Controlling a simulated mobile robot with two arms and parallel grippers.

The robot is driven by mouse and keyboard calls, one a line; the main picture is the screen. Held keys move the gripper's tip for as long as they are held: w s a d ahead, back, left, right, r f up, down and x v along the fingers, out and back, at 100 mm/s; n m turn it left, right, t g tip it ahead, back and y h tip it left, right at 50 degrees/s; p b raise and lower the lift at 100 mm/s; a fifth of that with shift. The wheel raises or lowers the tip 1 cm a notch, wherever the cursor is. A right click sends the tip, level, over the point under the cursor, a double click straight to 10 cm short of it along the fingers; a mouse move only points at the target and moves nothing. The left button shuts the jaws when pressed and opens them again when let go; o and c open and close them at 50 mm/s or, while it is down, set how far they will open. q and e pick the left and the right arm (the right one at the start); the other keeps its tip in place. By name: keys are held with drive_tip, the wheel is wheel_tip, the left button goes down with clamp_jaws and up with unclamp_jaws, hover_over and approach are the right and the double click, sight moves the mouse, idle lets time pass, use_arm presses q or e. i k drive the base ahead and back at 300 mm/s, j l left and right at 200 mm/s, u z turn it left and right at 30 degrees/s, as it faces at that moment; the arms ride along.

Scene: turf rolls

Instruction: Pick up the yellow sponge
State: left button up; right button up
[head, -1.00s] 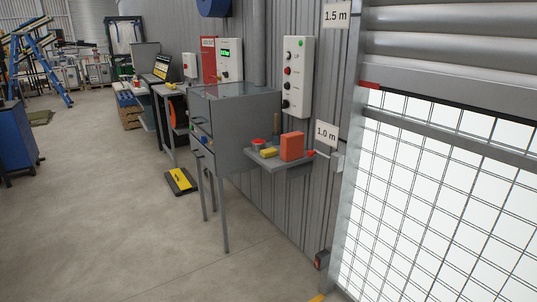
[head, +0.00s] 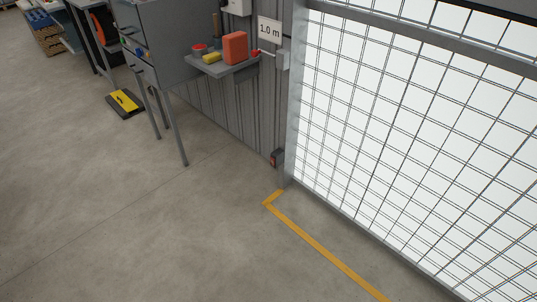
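The yellow sponge (head: 211,57) is a small yellow block on a grey wall shelf (head: 226,69), in the upper middle of the head view. It lies between a red round container (head: 199,50) on its left and an upright orange-red block (head: 235,48) on its right. The sponge's front side is in clear sight. Neither of my grippers shows in the view.
A grey cabinet on thin legs (head: 163,45) stands left of the shelf. A yellow and black item (head: 124,103) lies on the floor near its legs. A mesh gate (head: 400,130) fills the right side. The concrete floor (head: 130,220) in front is open, with a yellow line (head: 322,245).

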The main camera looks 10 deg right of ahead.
sight(214, 57)
drive_tip(key=i+j+z, duration=0.1)
drive_tip(key=i, duration=0.3)
drive_tip(key=i+j+z, duration=0.1)
drive_tip(key=i, duration=0.3)
drive_tip(key=i+j+z, duration=0.1)
drive_tip(key=i, duration=0.3)
